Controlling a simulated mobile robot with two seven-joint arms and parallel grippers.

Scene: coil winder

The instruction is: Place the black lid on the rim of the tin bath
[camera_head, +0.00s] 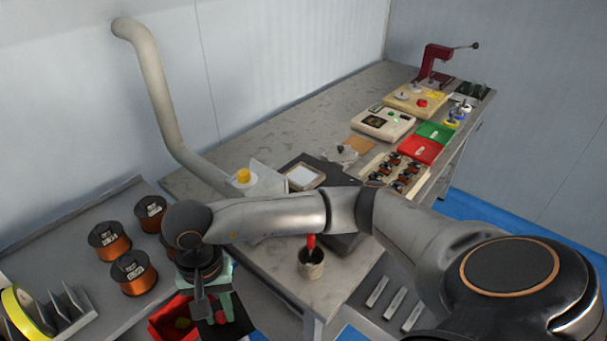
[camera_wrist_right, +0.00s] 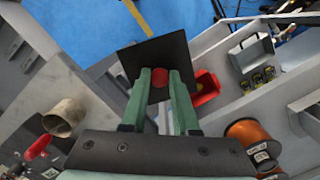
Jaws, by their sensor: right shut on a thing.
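The black lid (camera_wrist_right: 133,58) is a flat dark square plate with a red knob (camera_wrist_right: 160,77). My right gripper (camera_wrist_right: 160,88), with green fingers, is shut on the knob. In the head view the gripper (camera_head: 218,309) hangs off the bench's front left side, and the lid (camera_head: 237,328) shows at the bottom edge. What looks like the tin bath (camera_head: 305,175) is a dark box with a bright silvery square top on the bench, behind my right forearm and apart from the lid. My forearm hides part of it. My left gripper is not in view.
A cup (camera_head: 311,264) with a red-handled tool stands at the bench's near corner. A red bin (camera_head: 168,323) is close to the gripper. Copper spools (camera_head: 133,273) stand on the left shelf. A grey pipe (camera_head: 160,95) comes down behind the bench.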

